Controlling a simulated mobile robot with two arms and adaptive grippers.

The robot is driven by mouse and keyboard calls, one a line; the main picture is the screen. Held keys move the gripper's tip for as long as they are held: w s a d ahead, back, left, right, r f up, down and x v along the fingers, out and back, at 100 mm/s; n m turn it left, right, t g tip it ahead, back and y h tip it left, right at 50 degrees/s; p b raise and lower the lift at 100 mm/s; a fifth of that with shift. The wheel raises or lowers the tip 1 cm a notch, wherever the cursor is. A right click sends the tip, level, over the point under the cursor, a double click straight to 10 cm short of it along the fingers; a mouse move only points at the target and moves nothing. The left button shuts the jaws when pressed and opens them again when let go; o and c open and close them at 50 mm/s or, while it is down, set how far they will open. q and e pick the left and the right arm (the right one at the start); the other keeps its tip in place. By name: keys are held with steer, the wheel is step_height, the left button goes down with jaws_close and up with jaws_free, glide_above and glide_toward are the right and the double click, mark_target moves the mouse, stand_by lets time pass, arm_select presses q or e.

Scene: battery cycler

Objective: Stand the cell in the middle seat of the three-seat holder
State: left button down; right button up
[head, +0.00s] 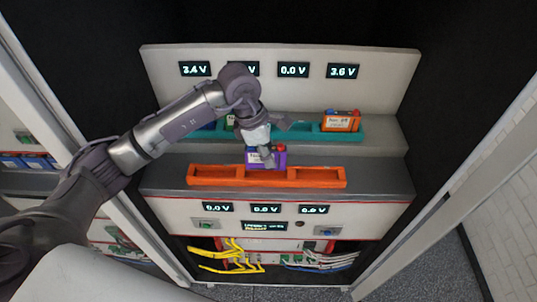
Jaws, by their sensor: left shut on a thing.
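The purple cell (280,159), with a pale label and a red top, is upright at the middle seat of the orange three-seat holder (266,183). My left gripper (264,155) is shut on it from above, and a finger covers part of its front. The cell's lower end lies close to the holder's middle seat; I cannot tell whether it rests on the seat floor or hangs just above it. The left and right seats of the orange holder look empty. My right gripper is not in view.
Behind, a teal holder (312,132) carries an orange cell (341,121) at its right end; my arm hides much of its left part. Voltage displays (293,70) line the back panel. Three front displays (265,209) read 0.0 V. Cabinet walls flank both sides.

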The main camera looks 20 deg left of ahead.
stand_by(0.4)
arm_select(q)
steer(key=shift+b, duration=0.6)
stand_by(0.6)
steer(key=shift+f+b, duration=0.45)
steer(key=shift+b, duration=0.05)
steer(key=shift+f+b, duration=1.6)
steer(key=shift+f, duration=0.05)
stand_by(0.6)
steer(key=c, duration=0.9)
jaws_free()
steer(key=v, duration=0.7)
steer(key=shift+a+r, duration=0.1)
steer(key=shift+r, duration=0.2)
